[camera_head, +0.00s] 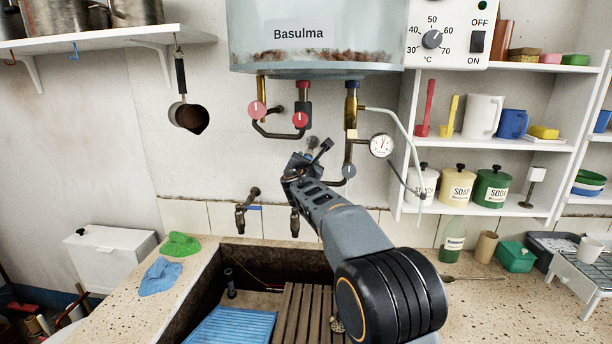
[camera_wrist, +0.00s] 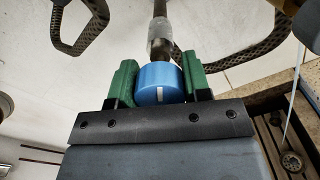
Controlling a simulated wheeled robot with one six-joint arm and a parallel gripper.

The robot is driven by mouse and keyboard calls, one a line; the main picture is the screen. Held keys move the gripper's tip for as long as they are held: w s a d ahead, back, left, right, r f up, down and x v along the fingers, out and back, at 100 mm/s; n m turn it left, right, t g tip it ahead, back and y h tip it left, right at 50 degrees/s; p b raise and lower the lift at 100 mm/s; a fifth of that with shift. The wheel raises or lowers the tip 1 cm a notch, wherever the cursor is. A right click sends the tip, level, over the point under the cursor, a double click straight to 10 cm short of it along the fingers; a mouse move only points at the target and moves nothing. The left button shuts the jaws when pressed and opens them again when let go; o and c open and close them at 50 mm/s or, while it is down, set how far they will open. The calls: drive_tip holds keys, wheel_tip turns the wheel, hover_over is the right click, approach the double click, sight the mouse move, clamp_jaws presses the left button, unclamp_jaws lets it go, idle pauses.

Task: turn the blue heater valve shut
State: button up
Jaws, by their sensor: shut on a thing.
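The heater tank (camera_head: 315,40) hangs above, with a pink knob (camera_head: 257,109), a red knob (camera_head: 300,119) and a dial gauge (camera_head: 382,145) close by. Shelves (camera_head: 480,140) stand right, and the trough (camera_head: 215,275) lies below.

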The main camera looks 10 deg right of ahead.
drive_tip(key=m+b, duration=0.3)
drive_tip(key=shift+f+m, duration=0.15)
drive_tip(key=shift+m, duration=0.25)
drive_tip(key=m+b, duration=0.2)
drive_tip(key=m, duration=0.1)
drive_tip(key=shift+b, duration=0.4)
drive_tip(key=shift+r+m+b, duration=0.25)
drive_tip(key=shift+m+b, duration=0.7)
drive_tip(key=shift+m, duration=0.75)
drive_tip(key=shift+r+m, duration=0.15)
drive_tip(key=shift+m, duration=0.15)
drive_tip(key=o, duration=0.9)
drive_tip(key=shift+f, duration=0.2)
drive_tip(key=shift+o, duration=0.2)
drive_tip(key=b+v, duration=0.5)
drive_tip(key=v, duration=0.8)
drive_tip(key=shift+s, duration=0.3)
drive_tip(key=shift+a+r, duration=0.1)
